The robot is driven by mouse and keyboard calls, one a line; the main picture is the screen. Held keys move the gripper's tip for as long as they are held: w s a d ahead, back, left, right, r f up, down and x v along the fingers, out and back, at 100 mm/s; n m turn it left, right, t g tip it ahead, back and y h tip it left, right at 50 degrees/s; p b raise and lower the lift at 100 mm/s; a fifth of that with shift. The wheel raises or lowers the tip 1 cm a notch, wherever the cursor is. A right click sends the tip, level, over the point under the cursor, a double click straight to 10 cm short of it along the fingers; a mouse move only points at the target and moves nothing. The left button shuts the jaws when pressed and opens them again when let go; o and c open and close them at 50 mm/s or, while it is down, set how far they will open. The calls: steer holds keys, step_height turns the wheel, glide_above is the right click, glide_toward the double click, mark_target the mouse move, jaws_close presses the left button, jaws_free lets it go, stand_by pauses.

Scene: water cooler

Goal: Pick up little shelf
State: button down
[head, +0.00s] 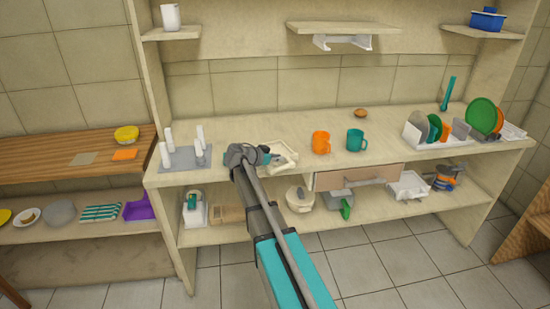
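A grey slab with several white upright posts (184,158) lies at the left end of the counter; it looks like a little shelf turned legs up, though I cannot be sure. My gripper (264,156) is over the counter to its right, apart from it. It is beside a cream, tray-like piece (284,158), partly hidden by my gripper; I cannot tell whether they touch. The fingers are too small and covered to show whether they are open or shut.
An orange mug (320,142) and a teal mug (355,140) stand to the right on the counter (240,130). A dish rack (440,138) with plates is farther right. A lower shelf (385,208) holds pots and other items. A wooden side counter (60,160) is at left.

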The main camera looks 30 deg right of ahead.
steer(key=shift+r, duration=0.1)
stand_by(0.5)
step_height(320, 180, up, 2)
steer(key=shift+r+p, duration=0.1)
steer(key=shift+p, duration=1.1)
steer(key=s+r+p, duration=0.1)
steer(key=r+p, duration=0.1)
steer(key=s+d+r+p, duration=0.1)
steer(key=s+r+p, duration=0.2)
steer(key=r+p, duration=0.1)
steer(key=shift+s+d+r+p, duration=0.2)
steer(key=shift+d+r+p, duration=0.15)
steer(key=s+d+r+p, duration=0.3)
steer(key=s+r+p, duration=0.1)
steer(key=s, duration=0.4)
steer(key=shift+s+d, duration=0.25)
steer(key=shift+s, duration=0.05)
